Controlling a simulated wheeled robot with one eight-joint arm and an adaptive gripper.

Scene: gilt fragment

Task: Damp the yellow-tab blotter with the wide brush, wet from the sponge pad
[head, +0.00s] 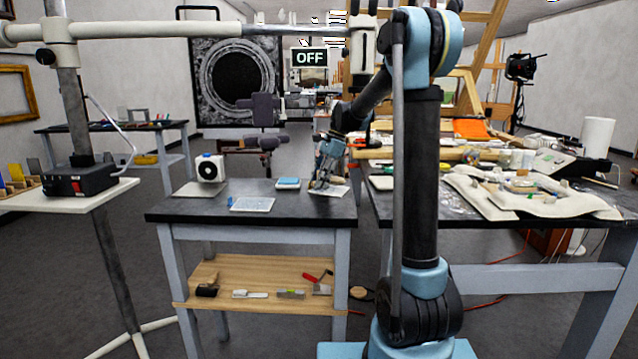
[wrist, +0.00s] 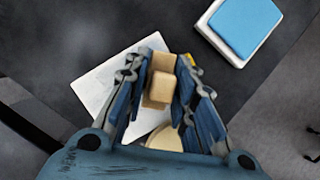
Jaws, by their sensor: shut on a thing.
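My gripper (head: 328,178) is over the right end of the black-topped table. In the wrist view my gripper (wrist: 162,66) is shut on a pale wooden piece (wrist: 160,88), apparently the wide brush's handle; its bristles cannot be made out. A white blotter (wrist: 103,85) lies under the fingers, partly hidden by them; it also shows in the head view (head: 338,191). A small yellow patch (wrist: 195,60), likely its tab, shows beside the right finger. The blue sponge pad (wrist: 246,22) sits in a white tray right of the gripper in the wrist view; it also shows in the head view (head: 288,183).
A white boxy device (head: 210,169) with a dark round face stands at the left. The wooden lower shelf (head: 230,278) holds several tools. A cluttered bench (head: 480,209) stands at the right.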

